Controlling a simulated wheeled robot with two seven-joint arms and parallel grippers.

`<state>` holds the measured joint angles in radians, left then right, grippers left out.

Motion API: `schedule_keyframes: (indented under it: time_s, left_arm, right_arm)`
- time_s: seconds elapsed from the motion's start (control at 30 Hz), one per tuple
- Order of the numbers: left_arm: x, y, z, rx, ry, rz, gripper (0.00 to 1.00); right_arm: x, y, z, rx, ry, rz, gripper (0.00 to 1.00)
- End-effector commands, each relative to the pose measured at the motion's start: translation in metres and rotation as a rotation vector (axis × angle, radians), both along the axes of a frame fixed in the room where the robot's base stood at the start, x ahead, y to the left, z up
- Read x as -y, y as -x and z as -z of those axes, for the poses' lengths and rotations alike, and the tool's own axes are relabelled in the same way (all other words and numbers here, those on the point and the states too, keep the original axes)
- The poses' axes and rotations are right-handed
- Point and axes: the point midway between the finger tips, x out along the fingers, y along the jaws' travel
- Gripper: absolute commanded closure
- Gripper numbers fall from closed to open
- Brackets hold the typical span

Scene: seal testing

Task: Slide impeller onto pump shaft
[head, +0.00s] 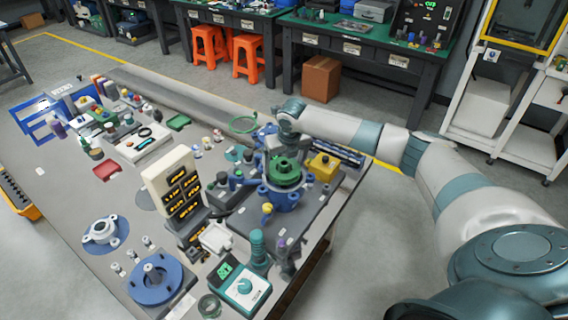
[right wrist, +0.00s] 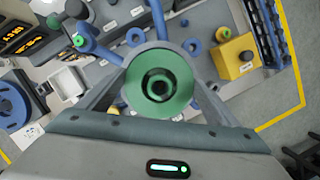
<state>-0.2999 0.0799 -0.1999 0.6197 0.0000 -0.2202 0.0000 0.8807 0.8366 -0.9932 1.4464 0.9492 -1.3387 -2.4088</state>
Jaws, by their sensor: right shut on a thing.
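The green impeller (head: 285,172) is in my right gripper (head: 280,150), right above the blue pump housing (head: 287,199) on the bench. In the right wrist view the round green impeller (right wrist: 158,80), with a dark centre hole, sits between the fingers of my right gripper (right wrist: 157,85). Blue parts of the housing (right wrist: 88,44) show around and below it. The pump shaft is hidden behind the impeller. I cannot tell whether the impeller touches the shaft. My left gripper is not in view.
A yellow box (head: 323,166) stands close on the right of the housing. A tall cream display unit (head: 170,185) stands on the left. A blue round flange (head: 160,285) lies at the front left. The bench is crowded, with a free edge at right.

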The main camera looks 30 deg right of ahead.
Motion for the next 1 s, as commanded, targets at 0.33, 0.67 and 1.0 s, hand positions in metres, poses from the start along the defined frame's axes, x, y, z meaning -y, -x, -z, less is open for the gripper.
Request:
schedule_keyframes:
  time_s: [0.33, 0.67, 1.0]
  left_arm:
    - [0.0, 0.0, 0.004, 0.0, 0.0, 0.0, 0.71]
    - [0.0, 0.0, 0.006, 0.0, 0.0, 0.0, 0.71]
    - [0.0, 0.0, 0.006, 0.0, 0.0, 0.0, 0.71]
  right_arm:
    - [0.0, 0.0, 0.01, 0.001, 0.0, 0.0, 0.5]
    - [0.0, 0.0, 0.017, 0.0, 0.0, -0.001, 0.5]
    - [0.0, 0.0, 0.017, 0.0, 0.001, -0.002, 0.5]
